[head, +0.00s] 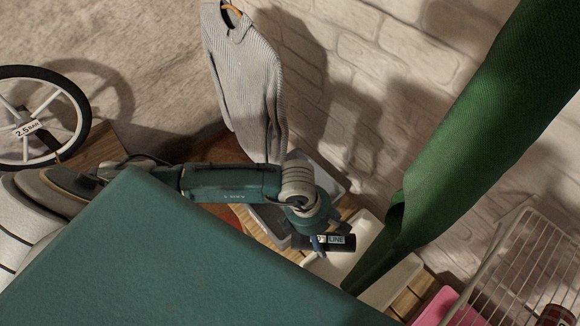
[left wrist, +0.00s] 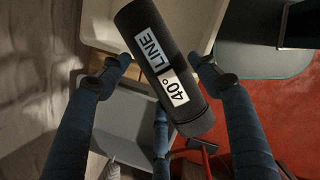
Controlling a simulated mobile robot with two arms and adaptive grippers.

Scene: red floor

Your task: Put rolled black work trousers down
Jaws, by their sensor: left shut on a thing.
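How the finger pads touch the roll is partly hidden. My right gripper is not in view.
A grey tray (head: 271,224) and a cream tray (head: 402,283) sit on a wooden surface near the roll. A large green cloth-like shape (head: 490,120) slants down beside them. A wire basket (head: 520,265) stands at right. A grey sweater (head: 245,75) hangs behind; a wheel (head: 35,115) is at left.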

